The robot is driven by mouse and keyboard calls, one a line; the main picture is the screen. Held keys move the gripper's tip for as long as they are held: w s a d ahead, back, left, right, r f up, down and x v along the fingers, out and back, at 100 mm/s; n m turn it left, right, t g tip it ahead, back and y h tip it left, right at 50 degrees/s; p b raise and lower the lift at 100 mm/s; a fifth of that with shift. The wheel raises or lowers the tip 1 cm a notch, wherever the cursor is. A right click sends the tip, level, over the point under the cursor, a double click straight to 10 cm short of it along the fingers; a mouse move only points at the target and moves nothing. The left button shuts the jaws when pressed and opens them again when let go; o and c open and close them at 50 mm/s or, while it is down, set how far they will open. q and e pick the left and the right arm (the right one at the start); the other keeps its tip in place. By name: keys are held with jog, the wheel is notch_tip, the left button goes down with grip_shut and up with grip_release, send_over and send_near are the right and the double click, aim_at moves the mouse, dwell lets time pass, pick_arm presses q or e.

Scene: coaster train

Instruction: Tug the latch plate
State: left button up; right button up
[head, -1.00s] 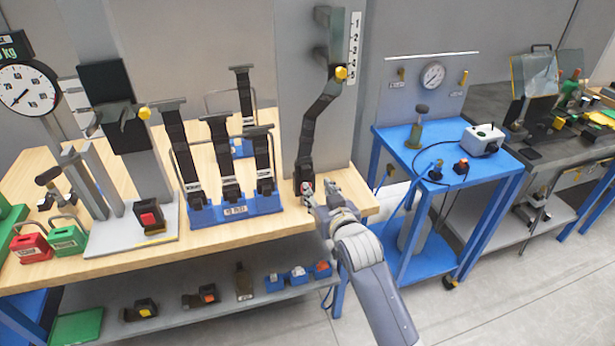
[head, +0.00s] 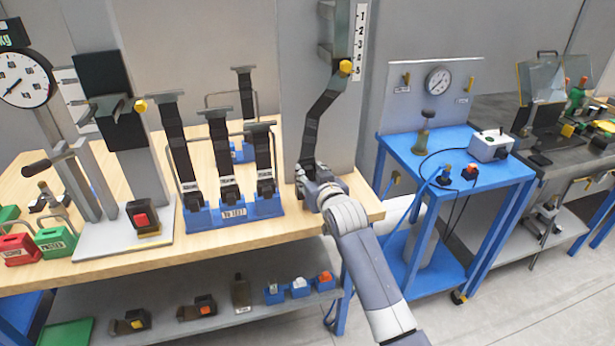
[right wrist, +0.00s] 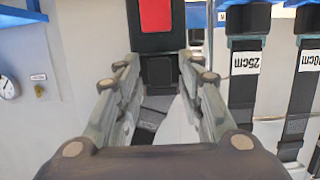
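A black strap (head: 322,112) hangs from a yellow-knobbed fitting on the grey post down to the bench's right end. My right gripper (head: 320,190) is at its lower end and hides most of the buckle there. In the right wrist view, which shows labels upside down, the black buckle (right wrist: 133,22) has a red button (right wrist: 155,14). The dark latch plate (right wrist: 158,72) meets the buckle and sits between my right fingertips (right wrist: 160,66), which appear closed on its sides. Part of the strap (right wrist: 150,118) shows between the fingers. My left gripper is out of view.
Several upright straps stand in a blue rack (head: 236,213) left of the gripper. A buckle with a red button (head: 142,220) stands on a grey plate farther left. A blue cart (head: 450,165) stands right of the bench, across a narrow gap.

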dwell(0.6)
jog(key=shift+p, duration=0.3)
grip_shut()
